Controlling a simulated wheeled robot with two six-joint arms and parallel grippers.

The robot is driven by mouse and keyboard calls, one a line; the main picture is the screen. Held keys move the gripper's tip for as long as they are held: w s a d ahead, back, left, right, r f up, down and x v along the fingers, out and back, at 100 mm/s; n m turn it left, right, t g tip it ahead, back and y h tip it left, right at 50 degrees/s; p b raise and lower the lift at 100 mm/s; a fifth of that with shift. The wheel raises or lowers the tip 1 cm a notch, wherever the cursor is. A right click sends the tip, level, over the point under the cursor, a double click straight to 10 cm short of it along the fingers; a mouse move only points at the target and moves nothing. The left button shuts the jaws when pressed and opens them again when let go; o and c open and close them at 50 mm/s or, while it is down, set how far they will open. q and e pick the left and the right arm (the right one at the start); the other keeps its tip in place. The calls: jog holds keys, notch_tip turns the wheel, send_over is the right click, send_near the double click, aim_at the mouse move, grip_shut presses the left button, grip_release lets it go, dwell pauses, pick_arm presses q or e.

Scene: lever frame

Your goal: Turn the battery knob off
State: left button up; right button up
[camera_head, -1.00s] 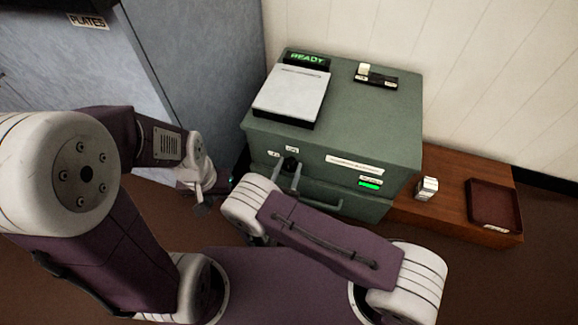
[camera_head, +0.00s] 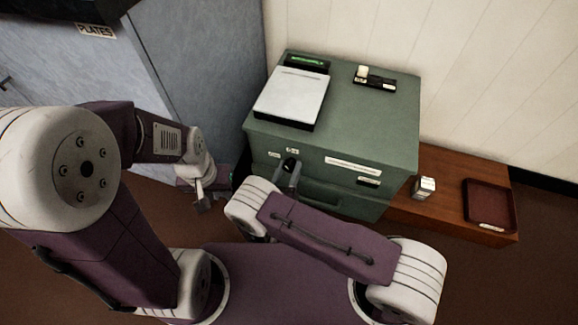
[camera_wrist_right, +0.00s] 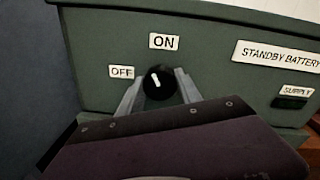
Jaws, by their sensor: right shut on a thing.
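The round black battery knob (camera_wrist_right: 160,83) sits on the green cabinet front, under an ON label (camera_wrist_right: 163,42) and right of an OFF label (camera_wrist_right: 122,72). Its white pointer mark leans to the upper left, between the two labels. My right gripper (camera_wrist_right: 158,90) has one finger on each side of the knob and is shut on it. In the head view the knob (camera_head: 290,164) shows above the fingers of that gripper. The supply lamp (camera_wrist_right: 290,102) is dark. My left gripper (camera_head: 204,195) hangs left of the cabinet, away from the knob; its jaws are unclear.
The green cabinet (camera_head: 390,130) carries a device with a white plate (camera_head: 291,97) and a dim display (camera_head: 307,63), and a small black block (camera_head: 375,80). A low wooden bench (camera_head: 440,165) at right holds a small white box (camera_head: 424,187) and a red tray (camera_head: 466,205). A blue-grey cabinet (camera_head: 200,60) stands left.

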jog(key=n, duration=0.2)
jog(key=shift+n+p, duration=0.4)
jog(key=n, duration=0.3)
jog(key=shift+n+p, duration=0.3)
jog(key=n, duration=0.5)
jog(key=shift+n, duration=0.4)
jog(key=o, duration=1.4)
jog(key=shift+a, duration=0.1)
jog(key=shift+c, duration=0.2)
